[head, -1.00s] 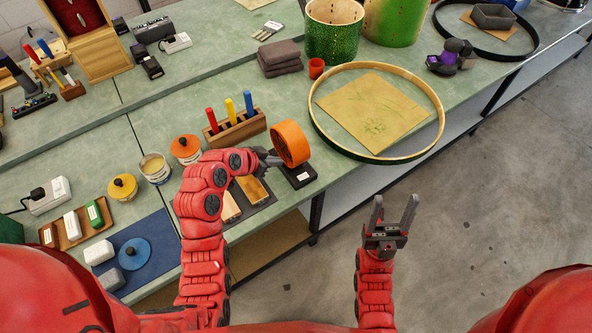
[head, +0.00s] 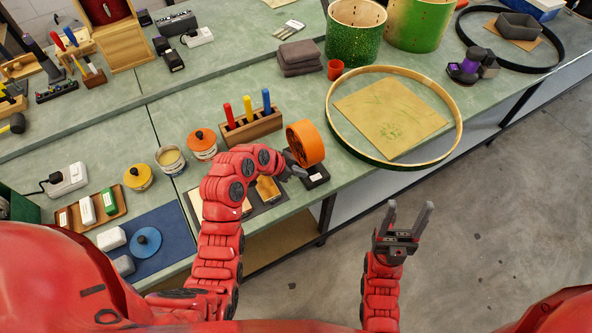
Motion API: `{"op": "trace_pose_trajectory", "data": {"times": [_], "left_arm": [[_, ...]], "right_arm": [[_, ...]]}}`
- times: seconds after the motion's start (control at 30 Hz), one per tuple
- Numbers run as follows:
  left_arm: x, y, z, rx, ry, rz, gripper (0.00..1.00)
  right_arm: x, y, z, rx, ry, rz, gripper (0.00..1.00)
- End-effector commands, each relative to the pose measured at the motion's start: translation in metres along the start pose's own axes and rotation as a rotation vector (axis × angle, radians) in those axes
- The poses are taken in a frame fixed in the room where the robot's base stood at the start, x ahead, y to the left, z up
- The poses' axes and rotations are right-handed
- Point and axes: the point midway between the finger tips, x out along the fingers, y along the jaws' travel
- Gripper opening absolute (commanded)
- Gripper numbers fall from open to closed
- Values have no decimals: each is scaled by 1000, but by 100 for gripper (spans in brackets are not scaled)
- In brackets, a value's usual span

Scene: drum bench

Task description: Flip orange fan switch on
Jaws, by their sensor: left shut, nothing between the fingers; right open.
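The orange fan (head: 306,142) is a round orange drum shape on a small black base (head: 316,177) near the bench's front edge. My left gripper (head: 297,168) is shut and empty. It is at the fan's lower left, close to the base; I cannot tell whether it touches. My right gripper (head: 408,215) is open and empty, out over the floor in front of the bench, well away from the fan.
A wooden block with coloured handles (head: 251,125) stands behind the fan. A large wooden hoop (head: 459,135) lies around a tan sheet to the right.

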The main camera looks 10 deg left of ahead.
Motion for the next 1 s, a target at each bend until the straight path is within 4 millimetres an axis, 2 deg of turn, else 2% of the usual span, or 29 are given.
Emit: {"op": "trace_pose_trajectory", "data": {"times": [0.1, 0.3, 0.8, 0.87, 1.0], "left_arm": [[23, 1, 1, 0, -3, 4, 0], [47, 1, 1, -2, -2, 4, 0], [55, 1, 2, -1, 1, 1, 0], [58, 0, 4, -2, 8, 1, 0], [66, 0, 13, -4, 51, 0, 0]], "right_arm": [[-2, 0, 0, 0, 0, 0, 62], [-3, 0, 0, 0, 0, 0, 62], [-5, 0, 1, 0, 0, 0, 62], [-11, -1, 2, 0, 0, 0, 62], [-39, -2, 7, 0, 0, 0, 62]]}}
